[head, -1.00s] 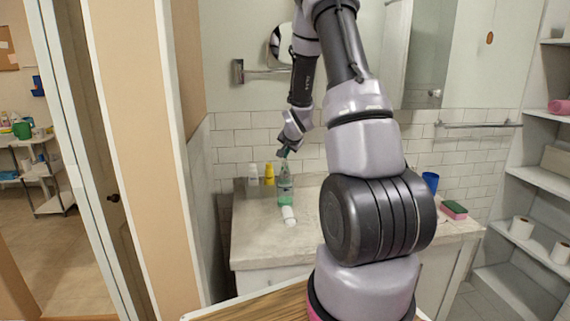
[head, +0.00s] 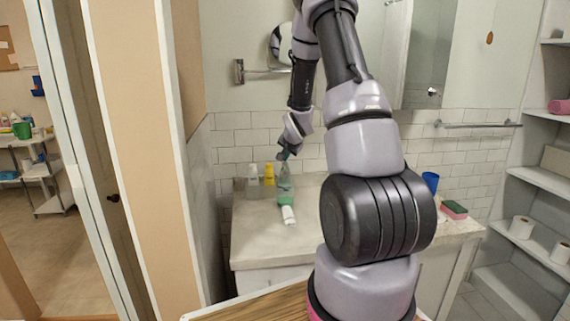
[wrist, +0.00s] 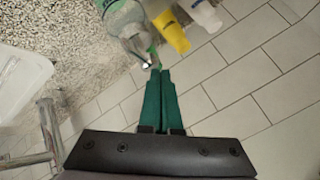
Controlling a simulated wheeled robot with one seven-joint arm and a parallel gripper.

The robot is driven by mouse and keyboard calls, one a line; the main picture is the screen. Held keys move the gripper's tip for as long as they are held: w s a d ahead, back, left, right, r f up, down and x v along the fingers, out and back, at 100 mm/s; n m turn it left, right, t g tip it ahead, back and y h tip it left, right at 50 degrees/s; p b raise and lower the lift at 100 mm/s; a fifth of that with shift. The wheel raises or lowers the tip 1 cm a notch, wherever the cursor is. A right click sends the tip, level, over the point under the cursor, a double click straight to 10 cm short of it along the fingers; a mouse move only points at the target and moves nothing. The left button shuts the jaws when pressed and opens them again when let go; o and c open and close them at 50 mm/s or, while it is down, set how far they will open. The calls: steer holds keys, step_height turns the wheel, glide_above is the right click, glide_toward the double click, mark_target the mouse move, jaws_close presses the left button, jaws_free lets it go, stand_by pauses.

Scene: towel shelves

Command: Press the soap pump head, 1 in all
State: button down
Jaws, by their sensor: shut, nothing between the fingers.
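The soap bottle (head: 286,200), clear with green liquid, is on the counter in the head view. It looks tilted, with its lower end toward the front. In the wrist view the bottle (wrist: 125,22) is at the top, its neck and pump end pointing down the picture toward my fingers. My gripper (wrist: 157,72) is shut, its two green fingers side by side and empty. Their tips are at or very close to the pump end; I cannot tell whether they touch. In the head view my gripper (head: 284,156) is just above the bottle's top.
A white bottle (head: 253,180) and a yellow bottle (head: 269,175) stand left of the soap bottle. A white tube (head: 289,215) lies in front of it on the counter (head: 262,245). A blue cup (head: 430,182) and a sponge (head: 454,210) are at the right.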

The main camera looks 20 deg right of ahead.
mark_target(285, 164)
steer(key=shift+f, duration=0.75)
stand_by(0.4)
stand_by(0.4)
steer(key=shift+r, duration=1.35)
steer(key=shift+r, duration=0.1)
steer(key=shift+r, duration=2.45)
